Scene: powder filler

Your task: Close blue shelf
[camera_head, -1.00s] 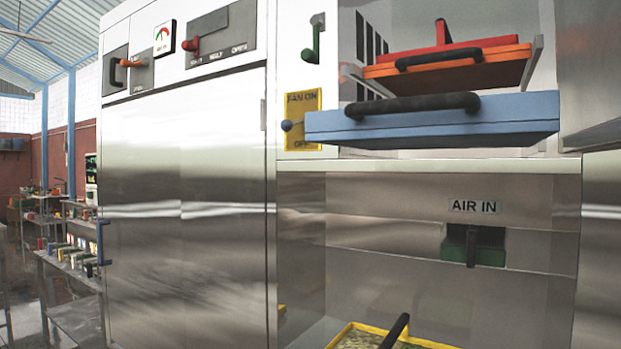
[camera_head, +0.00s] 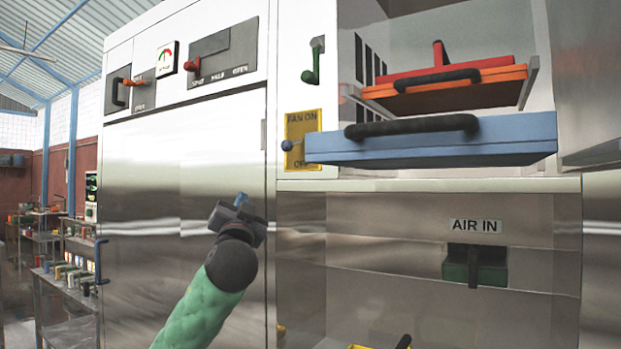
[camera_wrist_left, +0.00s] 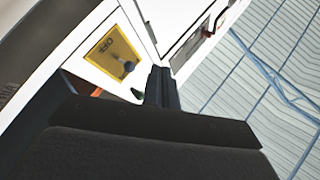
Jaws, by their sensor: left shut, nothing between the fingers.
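The blue shelf (camera_head: 440,142) is a flat blue drawer with a black handle (camera_head: 412,126) in the head view. It sticks out of the upper right opening of the machine. My left gripper (camera_head: 240,200) is in front of the large steel door, below and left of the blue shelf and apart from it. Its fingers are shut and empty. The left wrist view shows the shut fingers (camera_wrist_left: 162,88) pointing up toward the white panel with the yellow fan switch plate (camera_wrist_left: 117,53). My right gripper is not in view.
An orange shelf (camera_head: 445,90) with a red piece on it sits above the blue one. A fan lever (camera_head: 288,146) sticks out at the blue shelf's left end. Below is an open bay with an AIR IN label (camera_head: 475,226) and a yellow-rimmed tray (camera_head: 365,347).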

